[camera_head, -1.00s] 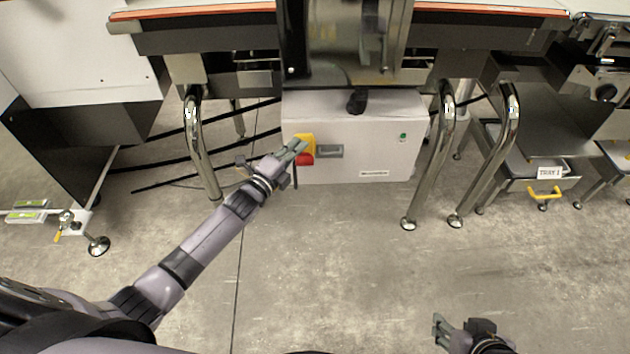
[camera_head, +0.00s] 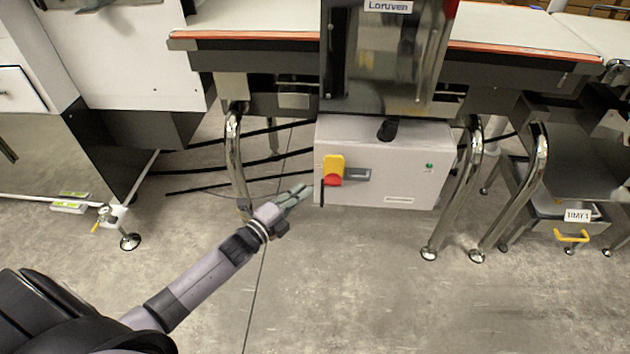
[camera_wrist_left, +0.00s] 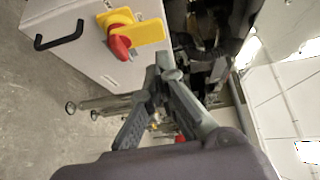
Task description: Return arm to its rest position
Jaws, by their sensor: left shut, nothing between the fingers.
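My left gripper (camera_head: 299,192) is shut and empty, just left of a light grey control box (camera_head: 390,150) under the conveyor. In the left wrist view its fingertips (camera_wrist_left: 165,62) come together with nothing between them. The box carries a red and yellow rotary switch (camera_head: 333,170), which also shows in the left wrist view (camera_wrist_left: 120,38). The fingertips are apart from the switch. My left arm reaches in from the lower left. My right gripper is not in the current head view.
The conveyor (camera_head: 230,40) runs above the box on bent steel legs (camera_head: 467,190). A drawer tray with a yellow handle (camera_head: 571,236) is at the right. A white cabinet (camera_head: 140,60) stands at the left. The concrete floor (camera_head: 370,300) in front is clear.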

